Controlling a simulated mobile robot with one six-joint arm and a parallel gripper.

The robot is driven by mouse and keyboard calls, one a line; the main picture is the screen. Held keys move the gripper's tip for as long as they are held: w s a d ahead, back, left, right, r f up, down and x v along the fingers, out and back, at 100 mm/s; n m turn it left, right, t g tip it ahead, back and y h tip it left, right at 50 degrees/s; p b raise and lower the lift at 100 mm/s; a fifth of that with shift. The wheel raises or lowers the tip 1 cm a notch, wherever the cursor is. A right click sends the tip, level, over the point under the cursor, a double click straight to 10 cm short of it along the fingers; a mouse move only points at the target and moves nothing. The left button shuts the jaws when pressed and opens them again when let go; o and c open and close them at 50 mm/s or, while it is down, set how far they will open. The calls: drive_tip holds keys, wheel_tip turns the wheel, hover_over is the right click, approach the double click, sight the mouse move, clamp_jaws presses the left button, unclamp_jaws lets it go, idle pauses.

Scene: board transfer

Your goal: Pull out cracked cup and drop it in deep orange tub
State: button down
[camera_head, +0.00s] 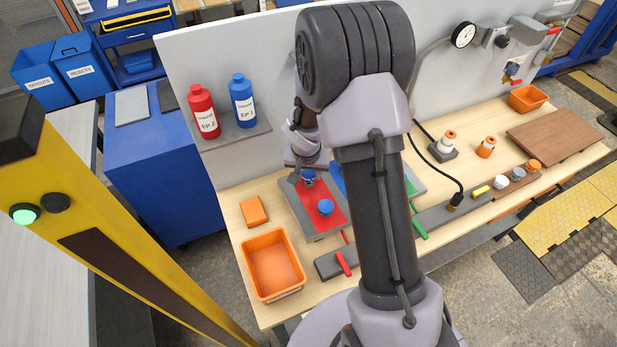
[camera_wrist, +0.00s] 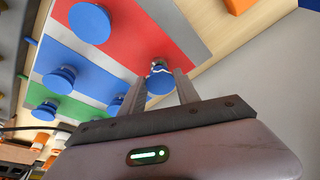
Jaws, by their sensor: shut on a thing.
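My gripper (camera_head: 304,177) is at the far end of the red strip on the board. In the wrist view my gripper (camera_wrist: 162,85) has its two fingers on either side of a blue cup (camera_wrist: 160,80) and is shut on it. This cup shows a dark and pale broken patch at its top edge, so it looks like the cracked cup; it also shows in the head view (camera_head: 308,174). I cannot tell whether it still touches the board (camera_head: 300,209). The deep orange tub (camera_head: 272,267) stands empty at the bench's front left.
Another blue cup (camera_head: 326,207) sits on the red strip. The wrist view shows several more blue cups (camera_wrist: 58,78) on the board. An orange block (camera_head: 253,211) lies behind the tub. Red and blue bottles (camera_head: 203,112) stand on a shelf behind. A smaller orange bin (camera_head: 527,98) is far right.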

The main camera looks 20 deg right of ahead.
sight(309, 175)
drive_tip(key=shift+r, duration=0.4)
drive_tip(key=shift+r, duration=0.1)
wheel_tip(309, 175, up, 4)
drive_tip(key=p, duration=0.3)
drive_tip(key=shift+r, duration=0.25)
drive_tip(key=shift+f, duration=0.1)
